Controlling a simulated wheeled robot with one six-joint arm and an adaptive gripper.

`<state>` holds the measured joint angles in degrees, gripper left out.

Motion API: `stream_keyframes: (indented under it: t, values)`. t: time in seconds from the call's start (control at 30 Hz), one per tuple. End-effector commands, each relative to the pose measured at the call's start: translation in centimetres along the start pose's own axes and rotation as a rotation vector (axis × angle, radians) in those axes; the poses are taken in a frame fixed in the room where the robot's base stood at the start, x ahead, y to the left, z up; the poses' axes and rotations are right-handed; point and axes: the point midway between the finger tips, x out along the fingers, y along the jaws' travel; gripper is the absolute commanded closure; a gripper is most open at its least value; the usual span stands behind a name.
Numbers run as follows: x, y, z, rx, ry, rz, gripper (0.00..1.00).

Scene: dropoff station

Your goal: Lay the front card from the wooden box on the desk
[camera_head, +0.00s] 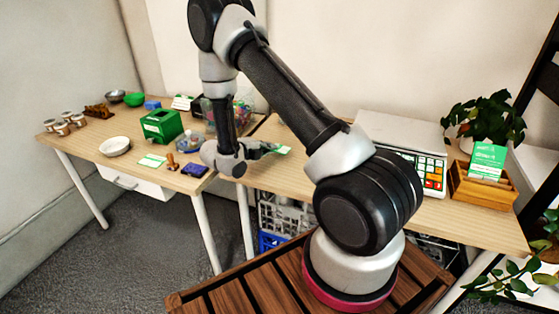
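The wooden box (483,191) stands at the right end of the right desk, with a green and white card (488,160) upright in it. My gripper (266,149) is far to the left of the box, over the left part of the right desk (290,178). A small green and white card (283,150) sticks out from its fingertips, and the fingers look closed on it. The card is tilted and mostly hidden by the fingers. Another green and white card (152,160) lies flat on the left desk.
The left desk (90,142) holds a white bowl (115,146), a green box (162,126), a wooden stamp (171,162), a dark blue pad (194,170) and several jars. A scale with keys (433,172) and a plant (484,120) stand near the wooden box. The right desk's front strip is clear.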

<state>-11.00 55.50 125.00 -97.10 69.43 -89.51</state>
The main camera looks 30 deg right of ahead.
Motion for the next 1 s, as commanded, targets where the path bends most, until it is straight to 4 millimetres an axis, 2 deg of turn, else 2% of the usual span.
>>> stream_keyframes:
  t: [0.2,0.57,0.67,0.7,1.0]
  values:
    - [0.7,1.8,0.0,0.0,0.001,0.0,1.0]
    - [0.8,2.1,0.0,0.001,0.0,0.0,1.0]
    - [0.8,2.1,0.0,0.001,0.0,0.0,0.82]
    - [0.8,2.1,0.0,0.001,0.0,0.0,0.8]
    - [0.6,2.1,0.0,0.001,-0.001,0.0,0.8]
